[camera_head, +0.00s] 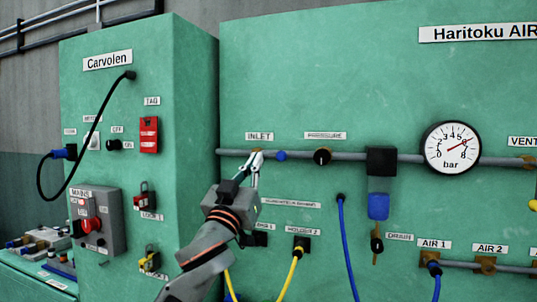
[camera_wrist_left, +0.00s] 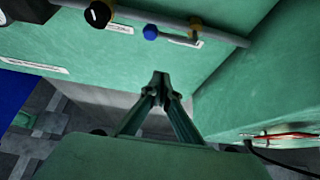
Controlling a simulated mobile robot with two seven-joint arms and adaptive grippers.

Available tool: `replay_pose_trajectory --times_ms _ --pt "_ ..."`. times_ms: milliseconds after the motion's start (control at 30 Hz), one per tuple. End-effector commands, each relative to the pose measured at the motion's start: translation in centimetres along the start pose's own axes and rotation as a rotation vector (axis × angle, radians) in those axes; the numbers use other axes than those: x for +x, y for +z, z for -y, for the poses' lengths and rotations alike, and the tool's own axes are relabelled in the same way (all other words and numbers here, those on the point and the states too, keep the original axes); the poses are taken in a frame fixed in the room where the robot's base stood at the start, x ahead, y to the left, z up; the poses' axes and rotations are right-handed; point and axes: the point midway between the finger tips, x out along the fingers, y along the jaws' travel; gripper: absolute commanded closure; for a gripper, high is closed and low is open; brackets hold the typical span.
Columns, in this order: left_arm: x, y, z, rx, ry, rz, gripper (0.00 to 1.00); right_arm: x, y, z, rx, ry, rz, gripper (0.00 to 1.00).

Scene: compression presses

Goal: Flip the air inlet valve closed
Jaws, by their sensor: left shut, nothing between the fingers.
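The air inlet valve sits on the grey pipe under the INLET label (camera_head: 259,136). Its blue handle end (camera_head: 281,156) shows just right of my fingertips in the head view, and the handle lies roughly along the pipe. In the wrist view the blue handle end (camera_wrist_left: 150,32) and brass valve body (camera_wrist_left: 195,27) are near the top, beyond my fingertips. My left gripper (camera_head: 256,157) is shut and empty, pointing up at the pipe. In the head view its tips overlap the valve body and partly hide it; the wrist view shows them apart from the handle. My right gripper is in neither view.
Along the pipe to the right are a black knob (camera_head: 322,156), a filter unit (camera_head: 381,161) and a pressure gauge (camera_head: 451,148) reading near 6 bar. Yellow and blue hoses hang below. The Carvolen cabinet (camera_head: 186,130) protrudes at left. The panel below the pipe is mostly flat.

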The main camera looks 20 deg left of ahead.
Motion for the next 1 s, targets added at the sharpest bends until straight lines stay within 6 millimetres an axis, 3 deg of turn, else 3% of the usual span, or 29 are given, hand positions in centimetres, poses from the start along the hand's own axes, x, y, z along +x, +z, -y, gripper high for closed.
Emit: replay_pose_trajectory --times_ms 433,667,900,967,1000 --pt "0.9 0.0 0.0 0.001 0.0 0.0 1.0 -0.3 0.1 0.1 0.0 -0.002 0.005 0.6" --pt "4.8 -0.2 0.0 0.003 0.0 0.0 1.0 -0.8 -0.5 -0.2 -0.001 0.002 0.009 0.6" --pt "9.5 -0.1 0.0 0.003 0.0 0.001 1.0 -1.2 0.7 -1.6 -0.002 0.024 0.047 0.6" --pt "10.5 -0.1 0.1 0.002 -0.001 0.002 1.0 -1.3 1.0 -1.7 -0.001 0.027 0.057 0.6" --pt "9.8 1.1 0.0 0.003 0.0 0.006 1.0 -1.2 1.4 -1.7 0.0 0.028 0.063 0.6"
